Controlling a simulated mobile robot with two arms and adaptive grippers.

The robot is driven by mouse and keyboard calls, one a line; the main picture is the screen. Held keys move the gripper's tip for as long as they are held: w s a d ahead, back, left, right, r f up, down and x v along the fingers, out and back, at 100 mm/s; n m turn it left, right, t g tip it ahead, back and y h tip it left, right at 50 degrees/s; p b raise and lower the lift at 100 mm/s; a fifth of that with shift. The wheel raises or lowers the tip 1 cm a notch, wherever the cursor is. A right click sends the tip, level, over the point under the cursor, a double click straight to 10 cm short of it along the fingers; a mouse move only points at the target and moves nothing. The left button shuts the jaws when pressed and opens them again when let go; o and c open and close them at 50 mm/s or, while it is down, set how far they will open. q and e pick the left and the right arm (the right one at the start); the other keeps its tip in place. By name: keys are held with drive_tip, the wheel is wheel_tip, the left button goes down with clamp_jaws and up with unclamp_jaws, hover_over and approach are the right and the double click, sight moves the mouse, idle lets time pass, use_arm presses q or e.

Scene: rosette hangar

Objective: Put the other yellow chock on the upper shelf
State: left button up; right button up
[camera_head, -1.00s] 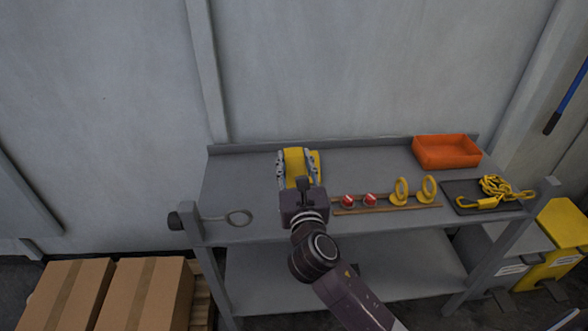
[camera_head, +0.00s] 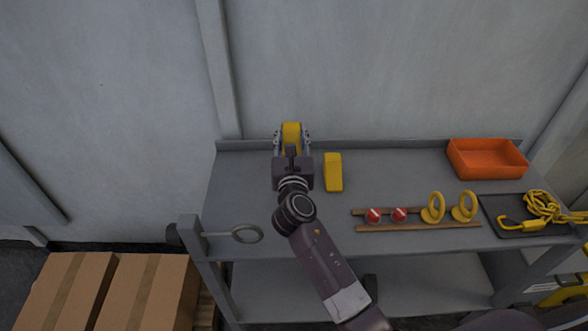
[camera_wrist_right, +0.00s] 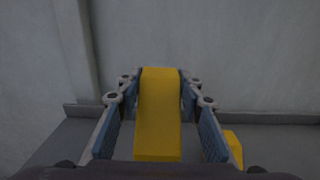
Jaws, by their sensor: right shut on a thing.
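My right gripper (camera_head: 291,145) is shut on a yellow chock (camera_head: 291,133), with one finger on each side of it. The held chock fills the middle of the right wrist view (camera_wrist_right: 158,115) and looks raised over the back left of the upper shelf (camera_head: 240,185). A second yellow chock (camera_head: 333,172) stands on that shelf, just right of the gripper and apart from it. Part of it shows low on the right in the wrist view (camera_wrist_right: 233,147). My left gripper is not in view.
Cardboard boxes (camera_head: 145,290) stand below left.

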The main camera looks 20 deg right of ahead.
wheel_tip(320, 180, down, 6)
drive_tip(key=shift+w+f+b, duration=0.15)
drive_tip(key=shift+f+b, duration=0.1)
drive_tip(key=shift+b, duration=0.75)
drive_tip(key=shift+f+b, duration=1.1)
drive_tip(key=shift+f, duration=1.3)
drive_tip(key=shift+f, duration=0.15)
drive_tip(key=o, duration=1.3)
drive_tip(key=shift+o, duration=0.3)
drive_tip(key=v, duration=1.2)
